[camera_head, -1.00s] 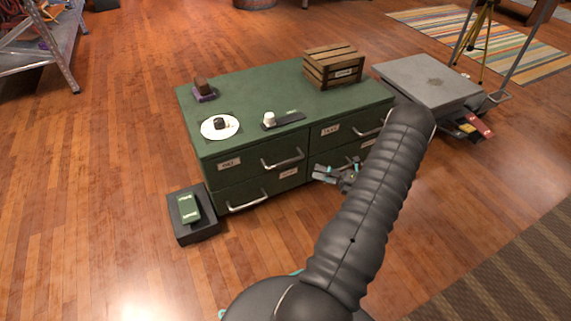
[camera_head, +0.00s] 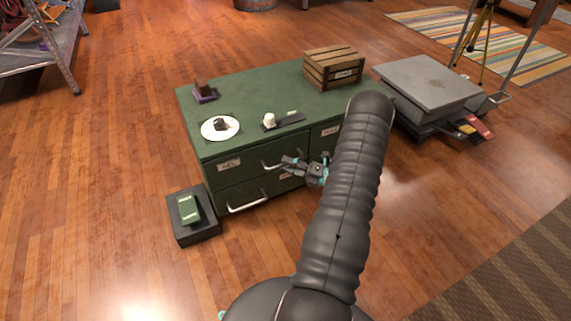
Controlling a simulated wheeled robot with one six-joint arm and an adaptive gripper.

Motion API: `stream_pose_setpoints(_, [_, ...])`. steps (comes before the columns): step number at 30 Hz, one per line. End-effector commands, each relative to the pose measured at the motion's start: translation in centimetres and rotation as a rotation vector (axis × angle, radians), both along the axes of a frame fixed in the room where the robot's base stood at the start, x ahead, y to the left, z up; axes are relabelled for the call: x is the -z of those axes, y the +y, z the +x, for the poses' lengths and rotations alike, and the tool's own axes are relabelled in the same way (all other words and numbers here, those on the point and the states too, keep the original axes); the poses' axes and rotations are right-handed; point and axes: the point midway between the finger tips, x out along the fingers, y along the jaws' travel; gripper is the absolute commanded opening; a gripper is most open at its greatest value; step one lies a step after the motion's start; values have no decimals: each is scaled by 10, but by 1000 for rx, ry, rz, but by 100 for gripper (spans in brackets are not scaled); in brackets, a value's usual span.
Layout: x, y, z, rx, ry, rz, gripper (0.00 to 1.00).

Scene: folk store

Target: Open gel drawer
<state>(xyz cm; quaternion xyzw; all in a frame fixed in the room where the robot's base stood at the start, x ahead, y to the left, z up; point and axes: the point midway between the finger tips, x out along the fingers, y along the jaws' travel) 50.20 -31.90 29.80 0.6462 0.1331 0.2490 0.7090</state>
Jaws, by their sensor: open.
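The green cabinet (camera_head: 245,112) has drawers in two rows with silver handles and white labels. The upper left drawer (camera_head: 240,172) is shut, and its small label seems to read GEL. Its handle (camera_head: 270,164) is partly hidden at its right end by my gripper. My gripper (camera_head: 288,163) is open and empty, with its fingers pointing left at the right part of that handle. I cannot tell whether the fingers are around the handle or just in front of it. My arm hides most of the right-hand drawers.
On the cabinet top stand a wooden crate (camera_head: 334,68), a white round plate (camera_head: 220,128) with a dark block, a white knob-like piece (camera_head: 269,119) and a brown block on a purple base (camera_head: 204,91). A dark tray (camera_head: 194,216) lies at front left. A grey platform (camera_head: 428,80) stands right.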

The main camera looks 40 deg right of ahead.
Motion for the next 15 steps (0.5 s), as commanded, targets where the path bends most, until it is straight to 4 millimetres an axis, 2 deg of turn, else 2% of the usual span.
stream_pose_setpoints(4, [-1, 5, 8, 0, 0, 0, 40])
stream_pose_setpoints(13, [-2, 6, 9, 0, 0, -1, 40])
stream_pose_setpoints(14, [-2, 6, 9, 0, -1, -1, 35])
stream_pose_setpoints(15, [-2, 6, 9, 0, 0, -1, 25])
